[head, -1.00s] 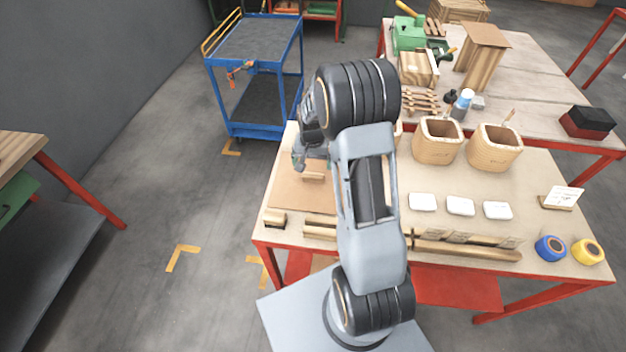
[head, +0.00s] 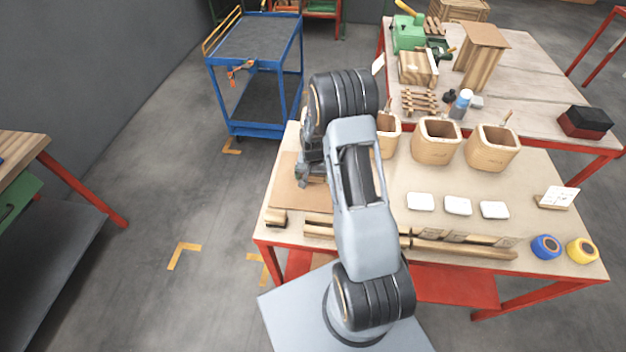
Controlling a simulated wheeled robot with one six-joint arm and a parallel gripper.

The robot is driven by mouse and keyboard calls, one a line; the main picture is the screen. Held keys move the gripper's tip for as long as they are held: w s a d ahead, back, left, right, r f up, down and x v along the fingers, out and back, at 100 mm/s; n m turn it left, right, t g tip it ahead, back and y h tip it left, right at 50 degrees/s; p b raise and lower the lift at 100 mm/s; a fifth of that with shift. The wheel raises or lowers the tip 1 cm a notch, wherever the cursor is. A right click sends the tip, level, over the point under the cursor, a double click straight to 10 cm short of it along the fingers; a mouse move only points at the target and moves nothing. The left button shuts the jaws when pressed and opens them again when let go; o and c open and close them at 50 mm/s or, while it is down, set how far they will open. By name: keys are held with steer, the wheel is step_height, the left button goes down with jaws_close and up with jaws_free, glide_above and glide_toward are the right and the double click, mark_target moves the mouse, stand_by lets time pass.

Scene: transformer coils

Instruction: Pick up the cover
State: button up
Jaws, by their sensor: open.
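My gripper (head: 302,178) hangs low over the brown board (head: 289,197) at the left end of the red-framed worktable. It is open; its fingers are small and partly hidden by my own arm. I cannot tell whether it touches anything. No piece is plainly recognisable as the cover. Three wood-coloured coils with square openings stand at the back of the table: the right one (head: 492,152) and middle one (head: 435,146) show well, the left one (head: 388,142) is partly behind my arm. Three white pads (head: 458,206) lie in a row in front of them.
Wooden bars (head: 465,248) lie along the front edge, with a small wooden block (head: 275,217) at the left. Blue (head: 545,247) and yellow (head: 581,251) rolls sit at the front right. A blue cart (head: 255,75) and a second table (head: 545,95) stand behind.

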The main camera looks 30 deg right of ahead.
steer(key=shift+c, duration=0.2)
steer(key=c, duration=1)
steer(key=shift+o, duration=0.2)
steer(key=shift+r, duration=0.1)
